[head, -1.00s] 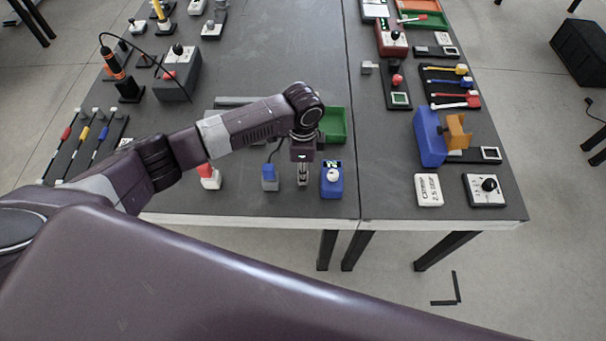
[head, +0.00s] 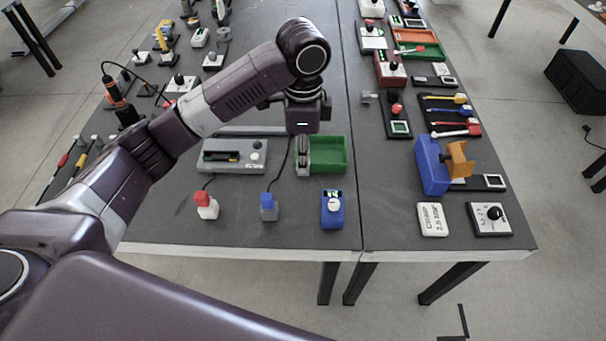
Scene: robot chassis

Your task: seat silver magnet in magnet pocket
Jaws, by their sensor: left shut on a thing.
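My left gripper (head: 303,165) points down in front of the left edge of the green tray (head: 331,168). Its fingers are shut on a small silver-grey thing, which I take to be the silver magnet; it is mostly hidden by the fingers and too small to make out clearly. I cannot pick out the magnet pocket for certain. A blue unit with a white knob (head: 332,209) stands nearer the front edge. My right gripper is not in view.
A red-and-white plug piece (head: 206,205) and a blue-and-grey one (head: 269,207) stand on cables near the front edge. A blue block with an orange part (head: 431,165), a white labelled box (head: 432,219) and a black-knobbed box (head: 489,219) stand to the right.

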